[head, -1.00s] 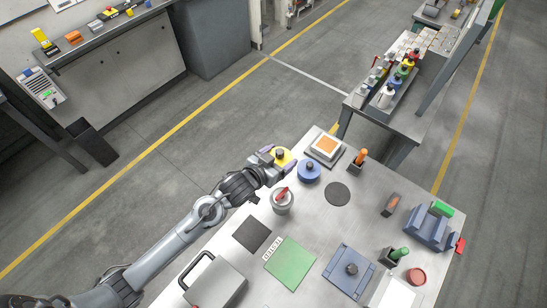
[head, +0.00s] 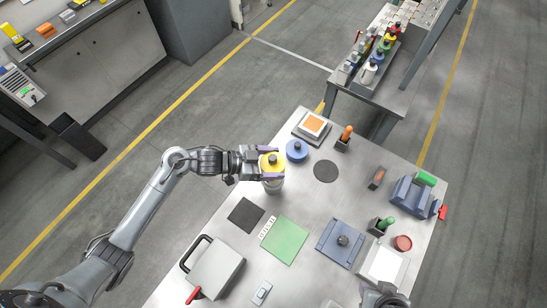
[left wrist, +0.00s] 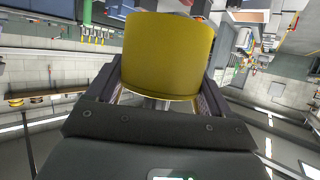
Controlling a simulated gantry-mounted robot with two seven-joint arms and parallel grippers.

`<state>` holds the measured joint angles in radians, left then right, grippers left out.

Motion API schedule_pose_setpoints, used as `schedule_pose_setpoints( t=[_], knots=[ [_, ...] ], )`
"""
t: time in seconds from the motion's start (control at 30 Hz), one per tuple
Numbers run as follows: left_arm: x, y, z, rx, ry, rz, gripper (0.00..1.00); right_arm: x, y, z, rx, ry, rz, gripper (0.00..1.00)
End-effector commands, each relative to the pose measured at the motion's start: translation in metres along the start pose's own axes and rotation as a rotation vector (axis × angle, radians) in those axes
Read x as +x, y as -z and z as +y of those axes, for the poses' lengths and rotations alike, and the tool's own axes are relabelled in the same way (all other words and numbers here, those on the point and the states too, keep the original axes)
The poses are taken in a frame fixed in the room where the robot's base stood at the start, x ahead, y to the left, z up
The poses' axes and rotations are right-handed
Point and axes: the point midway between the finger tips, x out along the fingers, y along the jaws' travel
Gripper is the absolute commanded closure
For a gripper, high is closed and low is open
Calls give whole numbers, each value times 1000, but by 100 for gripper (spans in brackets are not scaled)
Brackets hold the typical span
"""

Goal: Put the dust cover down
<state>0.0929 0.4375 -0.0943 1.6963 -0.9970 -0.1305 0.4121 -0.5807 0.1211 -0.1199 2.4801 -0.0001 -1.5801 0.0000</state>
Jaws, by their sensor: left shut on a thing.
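The yellow dust cover (head: 268,164), round with a dark knob on top, is held between the fingers of my left gripper (head: 270,160). In the left wrist view the yellow cover (left wrist: 167,55) fills the space between both fingers. It is at or just above a silver round body (head: 273,186) on the table and hides most of it; I cannot tell whether they touch. A part of my right arm or gripper (head: 384,296) shows at the bottom edge, cut off, its jaws unclear.
A blue round cover (head: 297,151) with a knob stands close to the right of the yellow one. A black round mat (head: 325,171) lies bare. A dark square mat (head: 246,215) and a green mat (head: 285,240) are empty. A toolbox (head: 215,268) stands front left.

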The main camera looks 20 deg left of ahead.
Motion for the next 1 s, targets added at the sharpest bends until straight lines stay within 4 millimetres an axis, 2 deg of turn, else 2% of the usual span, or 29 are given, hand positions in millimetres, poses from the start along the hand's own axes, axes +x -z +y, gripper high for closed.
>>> schedule_pose_setpoints(
  t=[0.47, 1.0],
  knots=[
    [-2, 1, 0, -5, 0, -2, 54, -8, 3, 0, 0, 0, 0, 61],
    [18, -47, 0, -5, 0, -2, 54, 24, -8, -1, 1, 1, 0, 61]
  ],
)
